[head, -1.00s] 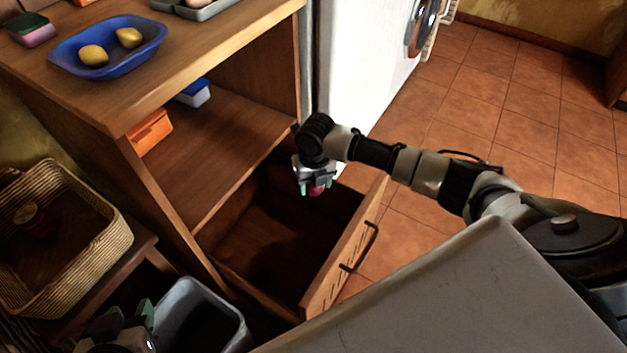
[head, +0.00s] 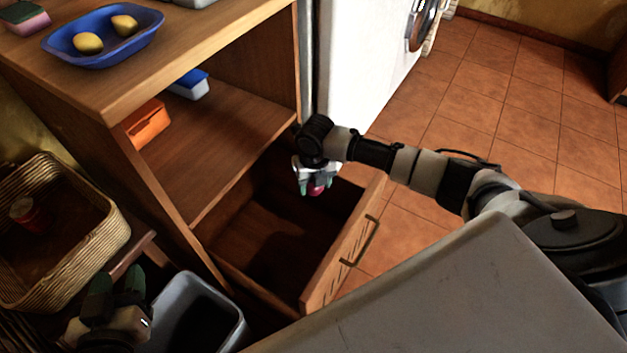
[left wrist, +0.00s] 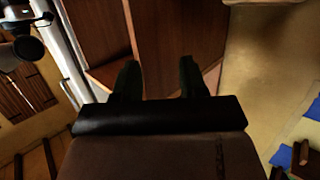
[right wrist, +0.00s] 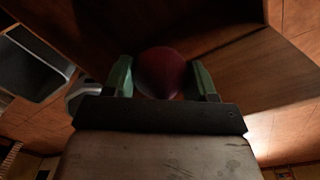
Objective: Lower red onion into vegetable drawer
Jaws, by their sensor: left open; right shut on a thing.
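The red onion (head: 315,189) is held between the fingertips of my right gripper (head: 314,184), over the pulled-out vegetable drawer (head: 337,262). In the right wrist view the onion (right wrist: 160,72) is dark red and sits between the two green fingers of the right gripper (right wrist: 163,80). The drawer's wooden inside is dark and looks empty where I can see it. I cannot tell how far the onion is above the drawer floor. My left gripper (head: 117,287) is open and empty at the lower left, beside the grey bin; its spread fingers (left wrist: 157,80) show in the left wrist view.
A grey bin (head: 240,335) stands left of the drawer, and a wicker basket (head: 118,232) with a red item is further left. The shelf above holds an orange box (head: 146,124) and a blue-lidded box (head: 190,86). A blue tray (head: 103,58) with two yellow items is on top.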

